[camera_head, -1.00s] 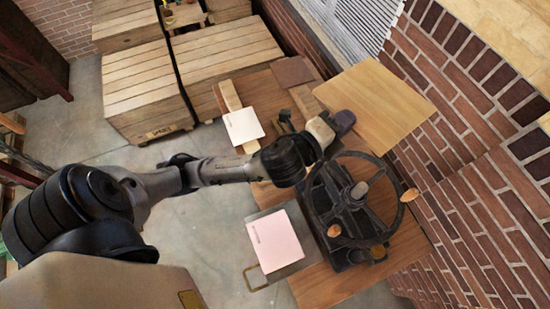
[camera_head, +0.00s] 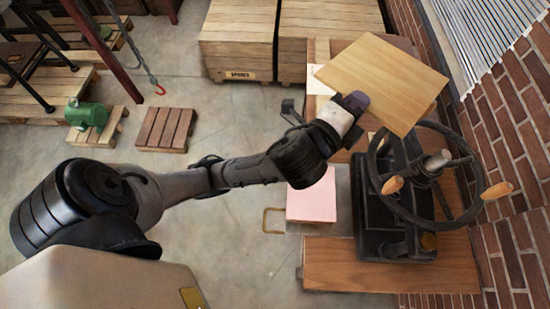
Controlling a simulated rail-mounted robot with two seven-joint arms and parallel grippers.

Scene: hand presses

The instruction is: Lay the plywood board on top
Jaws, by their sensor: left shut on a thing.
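The plywood board (camera_head: 385,82) is a flat, pale tan panel. My left gripper (camera_head: 357,101) is shut on its near left edge and holds it tilted in the picture, above the far part of the bench. The black hand press (camera_head: 398,225) with its big handwheel (camera_head: 377,152) stands on the bench to the right. A pink sheet or pad (camera_head: 313,203) lies left of the press, beside a brass-coloured handle (camera_head: 266,221). My left forearm covers part of its far side. My right gripper is not in view.
A wooden bench top (camera_head: 340,265) carries the press, against a brick wall (camera_head: 520,150). A white sheet (camera_head: 318,78) lies at the back, partly under the board in view. Wooden crates (camera_head: 237,45) stand behind.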

